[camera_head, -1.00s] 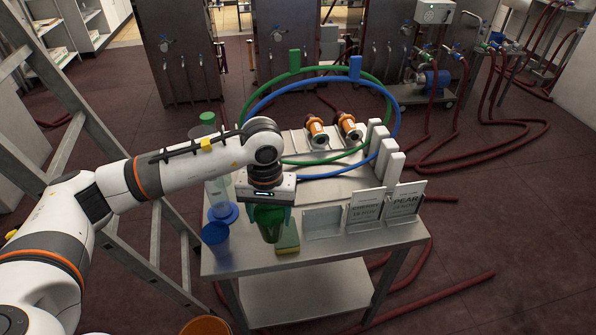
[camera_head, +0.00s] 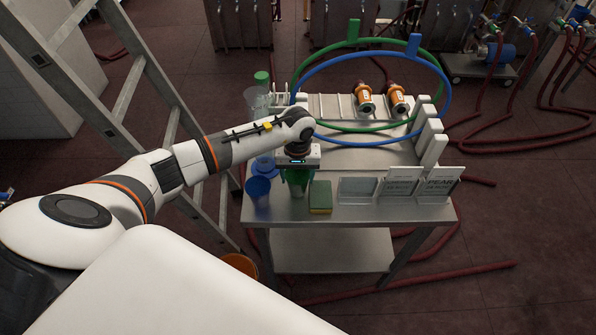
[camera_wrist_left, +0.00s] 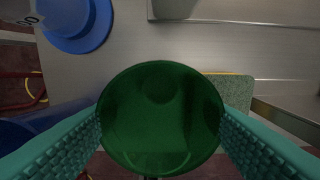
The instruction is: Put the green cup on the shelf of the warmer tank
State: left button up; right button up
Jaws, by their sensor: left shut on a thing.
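The green cup (camera_head: 297,180) is in my left gripper (camera_head: 297,170), over the front left part of the steel table. In the left wrist view I look down into the cup (camera_wrist_left: 160,118), with a teal finger pressed on each side of it. I cannot tell whether its base touches the table. A blue cup (camera_head: 258,190) stands just left of it, and a green and yellow sponge (camera_head: 320,197) lies just right of it. The warmer tank cannot be told for certain among the steel tanks at the back. My right gripper is not in view.
A ladder (camera_head: 150,90) stands to the left. An orange bucket (camera_head: 240,263) and red hoses (camera_head: 420,285) are on the floor.

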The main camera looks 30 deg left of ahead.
pick_arm(q)
jog(key=shift+f, duration=0.1)
jog(key=shift+f+b, duration=0.25)
jog(key=shift+b, duration=0.1)
jog(key=o, duration=0.9)
jog(key=shift+r, duration=0.1)
jog(key=shift+o, duration=0.2)
